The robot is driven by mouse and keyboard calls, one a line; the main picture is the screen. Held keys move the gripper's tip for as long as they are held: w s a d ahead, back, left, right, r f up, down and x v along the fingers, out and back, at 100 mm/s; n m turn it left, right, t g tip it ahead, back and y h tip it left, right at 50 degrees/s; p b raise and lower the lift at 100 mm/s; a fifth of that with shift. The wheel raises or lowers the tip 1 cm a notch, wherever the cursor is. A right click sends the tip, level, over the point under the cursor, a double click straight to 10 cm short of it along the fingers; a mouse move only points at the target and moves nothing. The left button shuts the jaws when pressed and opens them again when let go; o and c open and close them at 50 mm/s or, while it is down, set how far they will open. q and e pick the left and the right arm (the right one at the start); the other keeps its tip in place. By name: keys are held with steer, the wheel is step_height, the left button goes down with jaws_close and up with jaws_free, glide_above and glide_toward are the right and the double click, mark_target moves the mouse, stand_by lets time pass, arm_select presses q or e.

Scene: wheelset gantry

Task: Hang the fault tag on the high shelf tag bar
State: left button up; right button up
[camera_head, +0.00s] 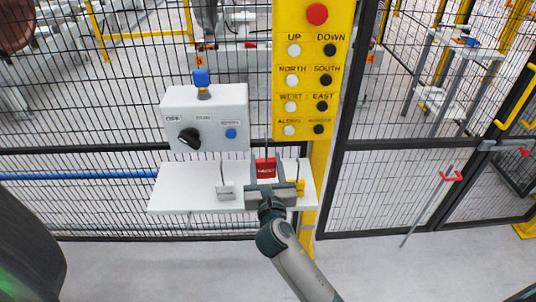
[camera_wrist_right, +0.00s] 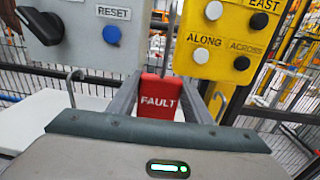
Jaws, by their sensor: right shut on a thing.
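The red fault tag (camera_head: 265,168) is upright between the fingers of my right gripper (camera_head: 265,178), which is shut on it. In the right wrist view the tag (camera_wrist_right: 158,98) faces me with the word FAULT, and a thin grey stem rises above it. The gripper is at the white shelf (camera_head: 180,196) in front of the fence. I cannot tell whether the tag touches the shelf. No tag bar can be made out clearly. My left gripper is not in view.
Behind are a grey control box (camera_head: 215,112) and a yellow button panel (camera_head: 308,60). Black mesh fence stands behind; the floor in front is open.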

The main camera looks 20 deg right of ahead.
steer(key=s+r+n+y, duration=0.1)
steer(key=s+r+y, duration=0.1)
steer(key=s, duration=0.8)
steer(key=s+r+n+y, duration=0.1)
steer(key=s+y, duration=0.1)
steer(key=s, duration=0.8)
steer(key=shift+d+r+n, duration=0.25)
steer(key=shift+r+n, duration=0.05)
steer(key=shift+r, duration=0.1)
steer(key=shift+d, duration=0.1)
